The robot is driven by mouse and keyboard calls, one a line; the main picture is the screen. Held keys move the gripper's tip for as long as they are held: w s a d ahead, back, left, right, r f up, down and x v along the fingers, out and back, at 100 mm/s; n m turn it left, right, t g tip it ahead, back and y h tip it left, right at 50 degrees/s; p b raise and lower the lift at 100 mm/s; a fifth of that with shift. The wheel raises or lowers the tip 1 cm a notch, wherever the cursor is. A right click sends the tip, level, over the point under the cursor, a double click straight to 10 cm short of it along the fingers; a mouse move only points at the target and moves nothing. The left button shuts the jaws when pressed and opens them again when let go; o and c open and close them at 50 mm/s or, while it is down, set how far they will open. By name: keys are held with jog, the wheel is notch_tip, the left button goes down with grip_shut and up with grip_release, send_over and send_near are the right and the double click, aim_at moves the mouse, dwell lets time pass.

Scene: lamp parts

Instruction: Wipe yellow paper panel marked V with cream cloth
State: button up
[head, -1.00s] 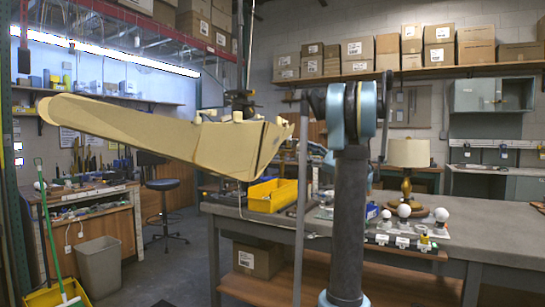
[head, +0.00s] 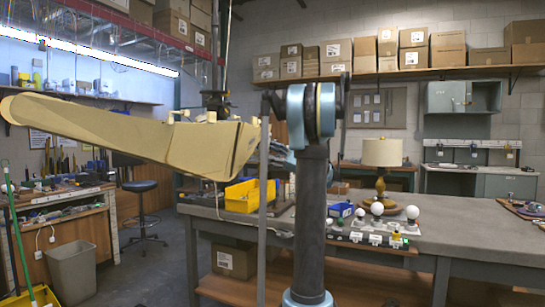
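I cannot make out the yellow paper panel marked V or the cream cloth in the head view. My arm crosses the left and middle of the picture, with a long cream link at left and a dark upright link with blue joints in the middle. My gripper cannot be picked out, so its state does not show. The arm hides part of the bench behind it.
A grey workbench (head: 460,232) holds a yellow bin (head: 250,198), a table lamp (head: 382,152), several white bulbs on a strip, and a blue box (head: 340,210). Small items (head: 527,208) lie at its right end. A grey bin (head: 72,272) and stool (head: 139,186) stand left.

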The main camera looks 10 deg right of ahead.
aim_at(248, 143)
jog(key=shift+x, duration=2.45)
jog(key=shift+x, duration=0.85)
jog(key=shift+w, duration=0.1)
jog(key=shift+w+d, duration=0.8)
jog(key=shift+w, duration=0.9)
jog(key=shift+w+d, duration=0.85)
jog(key=shift+w, duration=0.8)
jog(key=shift+w+d, duration=0.8)
jog(key=shift+w, duration=0.9)
jog(key=shift+s+a, duration=0.1)
jog(key=shift+s, duration=0.05)
jog(key=shift+s+a, duration=0.8)
jog(key=shift+s, duration=0.85)
jog(key=shift+s+a, duration=0.85)
jog(key=shift+s, duration=0.8)
jog(key=shift+s+a, duration=0.8)
jog(key=shift+s, duration=0.85)
jog(key=shift+s+d, duration=0.1)
